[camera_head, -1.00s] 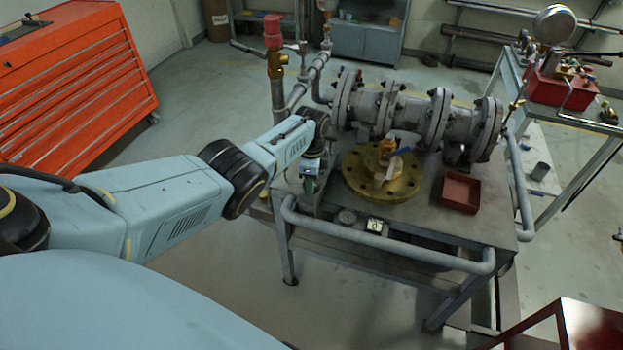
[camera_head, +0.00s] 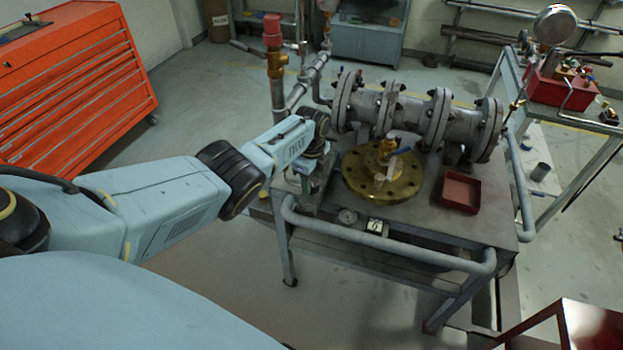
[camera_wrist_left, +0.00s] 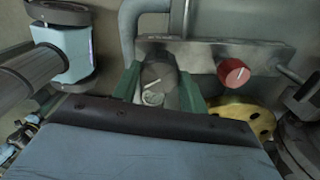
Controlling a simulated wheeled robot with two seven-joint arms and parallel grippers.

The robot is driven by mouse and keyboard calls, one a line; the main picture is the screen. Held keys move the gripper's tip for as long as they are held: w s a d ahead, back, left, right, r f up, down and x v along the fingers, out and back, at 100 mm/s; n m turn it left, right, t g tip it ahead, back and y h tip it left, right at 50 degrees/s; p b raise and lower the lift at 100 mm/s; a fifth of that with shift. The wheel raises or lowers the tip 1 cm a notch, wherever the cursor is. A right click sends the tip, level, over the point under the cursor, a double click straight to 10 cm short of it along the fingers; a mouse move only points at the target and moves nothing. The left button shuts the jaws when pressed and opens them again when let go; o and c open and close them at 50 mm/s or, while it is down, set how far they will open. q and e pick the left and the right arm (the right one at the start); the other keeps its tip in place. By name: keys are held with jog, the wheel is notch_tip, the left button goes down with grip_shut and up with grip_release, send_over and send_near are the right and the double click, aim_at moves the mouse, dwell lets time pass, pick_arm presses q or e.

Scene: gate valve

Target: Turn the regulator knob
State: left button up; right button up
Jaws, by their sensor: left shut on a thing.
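In the left wrist view, a dark grey round knob (camera_wrist_left: 157,76) with a pale pointer line sits in front of a grey metal panel (camera_wrist_left: 200,53). My left gripper (camera_wrist_left: 162,92) has its green fingers on both sides of this knob and is shut on it. A small pale round face (camera_wrist_left: 153,97) shows just below the knob, between the fingers. A red knob (camera_wrist_left: 234,72) is on the same panel, to the right and clear of the fingers. In the head view, my left gripper is at the workbench's left end, and my wrist hides the held knob. My right gripper is not in view.
A brass flange (camera_head: 362,190) and a red tray (camera_head: 460,193) are on the workbench, before a grey flanged pipe (camera_head: 410,115). A pipe rail (camera_head: 390,247) runs along the bench's front. A red-topped pipe fitting (camera_head: 273,45) stands behind my wrist.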

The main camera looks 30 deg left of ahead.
aim_at(312, 182)
pick_arm(q)
jog(key=o, duration=1)
notch_tip(312, 182, up, 14)
jog(key=p, duration=0.3)
jog(key=shift+f, duration=0.25)
